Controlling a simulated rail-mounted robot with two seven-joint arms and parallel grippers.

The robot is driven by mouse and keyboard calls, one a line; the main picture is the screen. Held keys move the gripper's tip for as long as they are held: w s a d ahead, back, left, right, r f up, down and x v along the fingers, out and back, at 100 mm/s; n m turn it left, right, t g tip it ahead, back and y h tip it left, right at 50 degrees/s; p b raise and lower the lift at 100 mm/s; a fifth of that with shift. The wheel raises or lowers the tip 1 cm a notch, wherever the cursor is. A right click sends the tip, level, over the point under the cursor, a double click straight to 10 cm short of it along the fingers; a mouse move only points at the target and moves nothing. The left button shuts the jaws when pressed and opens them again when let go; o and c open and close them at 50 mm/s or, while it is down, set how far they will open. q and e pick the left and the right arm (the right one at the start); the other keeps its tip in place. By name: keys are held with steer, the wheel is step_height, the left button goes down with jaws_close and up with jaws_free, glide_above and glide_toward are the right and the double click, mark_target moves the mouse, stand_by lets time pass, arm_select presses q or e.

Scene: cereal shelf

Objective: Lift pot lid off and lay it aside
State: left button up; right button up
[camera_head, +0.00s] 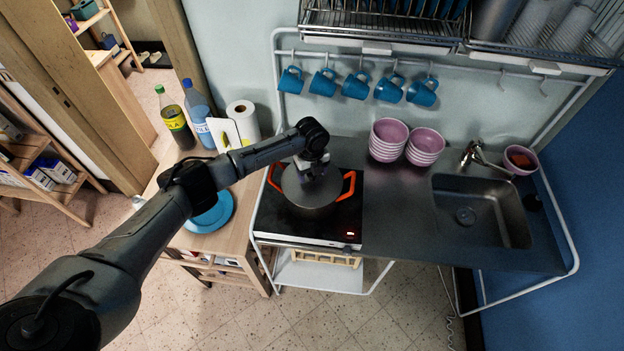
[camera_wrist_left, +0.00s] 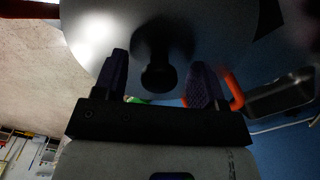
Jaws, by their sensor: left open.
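The grey pot (camera_head: 308,208) with orange-red handles stands on the black cooktop at the left of the counter. Its grey lid (camera_head: 296,190) is on top, partly hidden by my left gripper (camera_head: 314,172). In the left wrist view the lid (camera_wrist_left: 90,25) fills the top, and its dark knob (camera_wrist_left: 158,78) lies between the two open fingers of my left gripper (camera_wrist_left: 162,75), with a gap on each side. One orange handle (camera_wrist_left: 235,92) shows behind the right finger. My right gripper is not in view.
A wooden side table (camera_head: 235,236) left of the cooktop (camera_head: 335,232) holds blue plates (camera_head: 212,214), two bottles and a paper roll. Pink bowls (camera_head: 388,138) stand right of the pot, before the sink (camera_head: 480,212). Blue mugs (camera_head: 356,86) hang above. The counter's middle is clear.

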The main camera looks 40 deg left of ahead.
arm_select(q)
steer(key=shift+f, duration=0.1)
steer(key=c, duration=1.1)
